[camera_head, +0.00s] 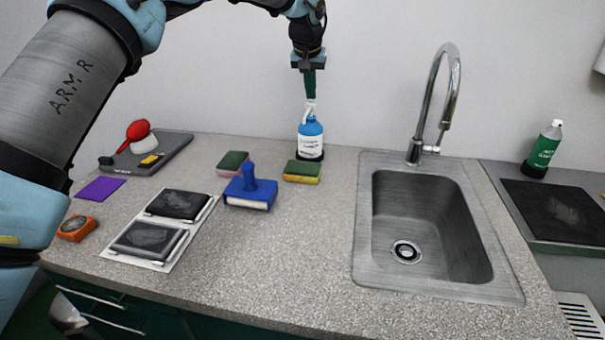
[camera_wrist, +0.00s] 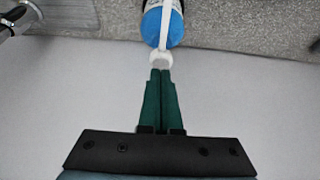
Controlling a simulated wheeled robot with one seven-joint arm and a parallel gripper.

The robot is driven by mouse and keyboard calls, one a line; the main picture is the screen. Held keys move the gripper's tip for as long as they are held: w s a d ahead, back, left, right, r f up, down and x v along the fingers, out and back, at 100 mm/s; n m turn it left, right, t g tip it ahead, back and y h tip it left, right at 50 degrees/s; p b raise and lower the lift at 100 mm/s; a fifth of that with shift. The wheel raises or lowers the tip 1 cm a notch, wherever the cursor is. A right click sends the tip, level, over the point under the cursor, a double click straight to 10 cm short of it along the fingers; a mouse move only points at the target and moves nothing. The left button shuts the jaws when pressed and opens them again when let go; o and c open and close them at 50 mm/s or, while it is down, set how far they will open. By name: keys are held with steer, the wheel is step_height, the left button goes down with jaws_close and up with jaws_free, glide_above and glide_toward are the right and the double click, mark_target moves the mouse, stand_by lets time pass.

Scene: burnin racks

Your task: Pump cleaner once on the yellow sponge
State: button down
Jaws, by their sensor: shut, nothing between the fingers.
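The cleaner bottle (camera_head: 311,142) is blue and white with a white pump head (camera_head: 310,107). It stands upright at the back of the counter, near the wall. In the wrist view the blue bottle (camera_wrist: 170,28) and its white pump head (camera_wrist: 161,60) show at the top. My gripper (camera_head: 310,96) is shut and empty, pointing down right above the pump head; its green fingertips (camera_wrist: 160,72) are at or just touching the pump top. I cannot tell whether they press on it. The yellow sponge (camera_head: 302,177), with a green top, lies just in front of the bottle.
A pink and green sponge (camera_head: 233,162) and a blue-handled brush (camera_head: 249,190) lie left of the yellow sponge. The sink (camera_head: 430,225) and tall faucet (camera_head: 440,95) are to the right. Dark pads (camera_head: 150,240), a grey tray (camera_head: 175,150) and a green bottle (camera_head: 543,150) stand farther out. The front middle counter is clear.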

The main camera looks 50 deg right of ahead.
steer(key=shift+f+b, duration=0.5)
steer(key=shift+f, duration=0.65)
steer(key=shift+a, duration=0.1)
steer(key=shift+r+p, duration=1.1)
steer(key=shift+r, duration=0.35)
steer(key=shift+r, duration=0.1)
step_height(320, 180, up, 6)
steer(key=p, duration=0.5)
